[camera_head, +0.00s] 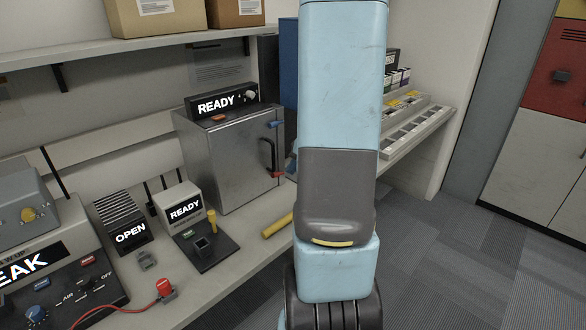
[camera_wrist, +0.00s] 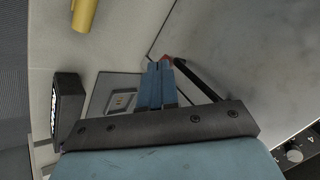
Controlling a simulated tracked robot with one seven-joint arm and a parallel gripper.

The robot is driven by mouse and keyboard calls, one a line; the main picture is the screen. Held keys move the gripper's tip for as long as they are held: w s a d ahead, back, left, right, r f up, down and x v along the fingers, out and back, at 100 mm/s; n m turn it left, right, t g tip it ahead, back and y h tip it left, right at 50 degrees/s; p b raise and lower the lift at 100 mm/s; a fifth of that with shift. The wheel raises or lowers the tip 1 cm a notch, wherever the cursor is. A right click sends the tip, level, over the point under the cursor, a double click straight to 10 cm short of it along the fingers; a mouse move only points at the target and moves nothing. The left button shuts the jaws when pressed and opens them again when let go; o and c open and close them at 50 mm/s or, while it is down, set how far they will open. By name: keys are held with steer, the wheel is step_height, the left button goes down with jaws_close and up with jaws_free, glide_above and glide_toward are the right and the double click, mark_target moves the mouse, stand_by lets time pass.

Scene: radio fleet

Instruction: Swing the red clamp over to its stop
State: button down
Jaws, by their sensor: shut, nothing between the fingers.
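The red clamp (camera_head: 276,174) is small and sits low on the front of the grey metal box (camera_head: 228,168), below a black handle (camera_head: 267,155). A blue clamp (camera_head: 275,124) sits near the box's top corner. In the wrist view, my gripper (camera_wrist: 160,64) is shut and empty, its two blue fingers side by side. Its fingertips are right at the red clamp (camera_wrist: 168,57), of which only a small red part shows. I cannot tell whether they touch. In the head view my arm hides most of my gripper.
A yellow cylinder (camera_head: 278,226) lies on the bench near its front edge; it also shows in the wrist view (camera_wrist: 84,14). Left of the box stand a small READY unit (camera_head: 179,203) and an OPEN unit (camera_head: 120,222). A shelf (camera_head: 130,48) runs above.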

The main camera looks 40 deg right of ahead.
steer(key=shift+s+a+r, duration=0.35)
steer(key=shift+s+r, duration=0.1)
steer(key=shift+s, duration=0.05)
stand_by(0.3)
steer(key=s+a+r+n+g+y, duration=0.1)
steer(key=a+r+n, duration=0.2)
steer(key=a+r, duration=0.4)
steer(key=s+a+r+n+g+y, duration=0.15)
steer(key=a+r, duration=0.25)
steer(key=a, duration=0.5)
steer(key=s+a+r+n+h, duration=0.1)
steer(key=s+a+r+h, duration=0.1)
steer(key=s, duration=0.4)
steer(key=s+a+r+n+h, duration=0.2)
steer(key=s+a+r+h, duration=0.1)
steer(key=s+r, duration=0.3)
steer(key=shift+s+a+r+t, duration=0.3)
steer(key=shift+a+r+t, duration=0.15)
steer(key=shift+a+r, duration=0.35)
steer(key=shift+f+n, duration=0.15)
steer(key=shift+n, duration=0.1)
